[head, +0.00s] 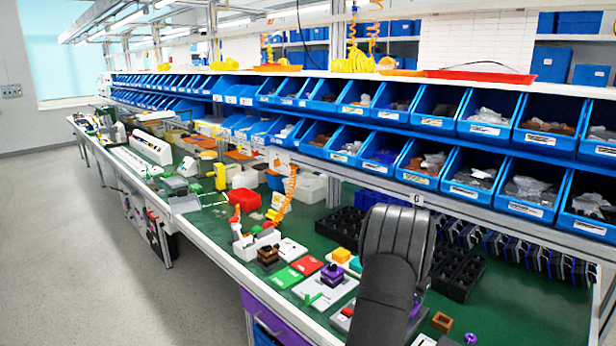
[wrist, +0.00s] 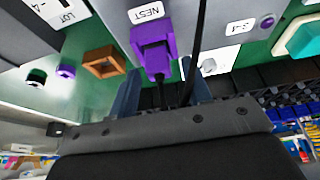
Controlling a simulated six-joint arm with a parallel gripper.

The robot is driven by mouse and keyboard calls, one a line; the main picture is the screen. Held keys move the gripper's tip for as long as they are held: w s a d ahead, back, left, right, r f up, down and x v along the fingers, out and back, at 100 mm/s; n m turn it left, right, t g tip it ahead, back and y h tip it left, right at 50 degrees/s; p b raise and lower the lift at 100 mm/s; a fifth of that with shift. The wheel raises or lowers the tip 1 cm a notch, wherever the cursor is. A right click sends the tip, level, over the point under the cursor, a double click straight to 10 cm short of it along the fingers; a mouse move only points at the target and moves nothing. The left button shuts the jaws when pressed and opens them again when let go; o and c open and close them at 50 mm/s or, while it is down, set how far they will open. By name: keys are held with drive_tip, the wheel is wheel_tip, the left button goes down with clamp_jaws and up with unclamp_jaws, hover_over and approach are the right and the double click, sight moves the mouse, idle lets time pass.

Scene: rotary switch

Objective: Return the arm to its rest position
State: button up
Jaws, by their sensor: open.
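My arm (head: 390,270) rises black at the right of centre in the head view, over the front of the bench; its gripper end is hidden there. In the wrist view, my gripper (wrist: 161,88) shows two blue-grey fingers standing apart. A purple fixture (wrist: 153,45) beside a NEST label appears beyond and between the fingers; I cannot tell whether anything touches it. A dark cable or rod passes close to the right finger. In the head view, a purple part with a dark top (head: 332,273) sits on a grey plate left of my arm.
A brown square ring (head: 442,322) lies right of my arm; a similar ring shows in the wrist view (wrist: 103,62). Blue bins (head: 495,114) line the back. Green surface at front right is mostly clear.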

wheel_tip(320, 180, up, 4)
drive_tip(key=shift+d+r, duration=0.1)
drive_tip(key=s+d+r, duration=0.6)
drive_tip(key=s+r, duration=0.1)
drive_tip(key=s, duration=0.3)
drive_tip(key=s+d+f, duration=0.4)
drive_tip(key=s+d, duration=0.1)
drive_tip(key=d, duration=0.4)
drive_tip(key=w+a+f, duration=0.1)
drive_tip(key=w+f, duration=0.2)
drive_tip(key=w+a+f, duration=0.2)
drive_tip(key=w+f, duration=0.1)
drive_tip(key=w, duration=0.1)
drive_tip(key=w+a+f, duration=0.2)
drive_tip(key=w+f, duration=0.1)
drive_tip(key=w, duration=0.1)
drive_tip(key=shift+a, duration=0.1)
drive_tip(key=shift+f, duration=0.7)
